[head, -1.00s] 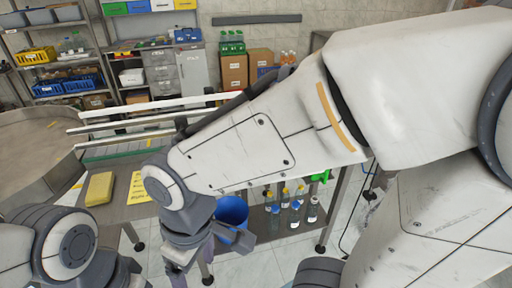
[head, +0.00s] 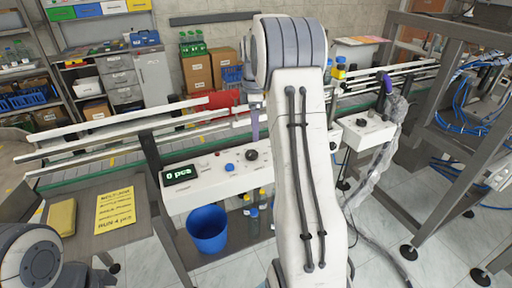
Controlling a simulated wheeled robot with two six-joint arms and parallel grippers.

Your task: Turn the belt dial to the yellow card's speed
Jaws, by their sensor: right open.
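The yellow card (head: 115,211) lies on the grey surface at the left; its printing is too small to read fully, but a bottom line looks like "RUN 4 pcs". A white control box (head: 205,183) on the belt's front carries a "0 pcs" display (head: 180,174), a blue button (head: 229,167) and a black dial (head: 251,155). My right gripper (head: 255,128) points down just above that dial, apart from it as far as I can see. It is open; my arm hides part of it. My left gripper is out of view; only its arm shows at lower left.
A second white box (head: 364,131) with a black knob (head: 361,122) sits further right. A blue bucket (head: 208,230) hangs or stands below the first box. Belt rails (head: 110,134) run behind; bottles (head: 340,70) stand at the belt.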

